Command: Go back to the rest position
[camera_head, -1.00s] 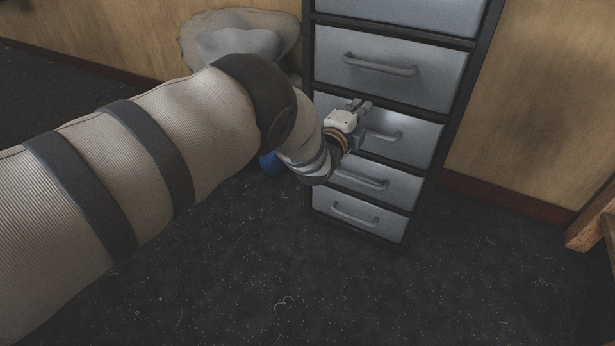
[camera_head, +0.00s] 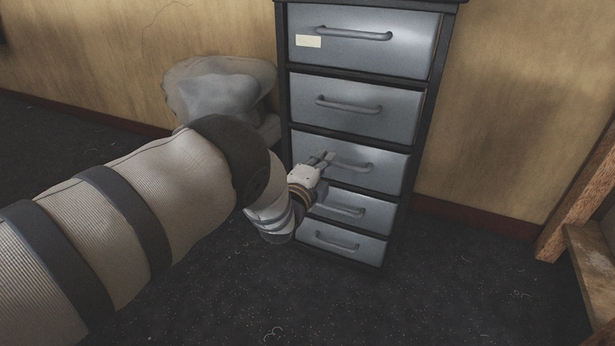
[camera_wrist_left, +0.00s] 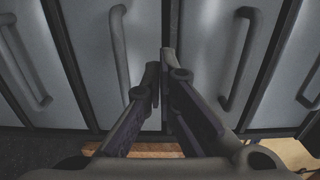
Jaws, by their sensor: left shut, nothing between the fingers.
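My left gripper (camera_head: 326,158) is in front of the third drawer (camera_head: 385,171) of a grey metal drawer cabinet (camera_head: 425,100), beside the left end of that drawer's handle. I cannot tell from the head view whether it touches the drawer front. In the left wrist view, its two dark fingers (camera_wrist_left: 158,72) are shut and empty, pointing at the cabinet fronts, which appear sideways. Handles (camera_wrist_left: 121,55) stand to either side of the fingers. My left arm reaches in from the left. My right gripper is in neither view.
The cabinet's visible drawers look closed; the top one carries a pale label (camera_head: 308,41). A pale, bulky sack-like object (camera_head: 215,88) stands behind my arm by the wall. A wooden frame (camera_head: 585,200) is at the right edge. The dark floor (camera_head: 450,300) in front is clear.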

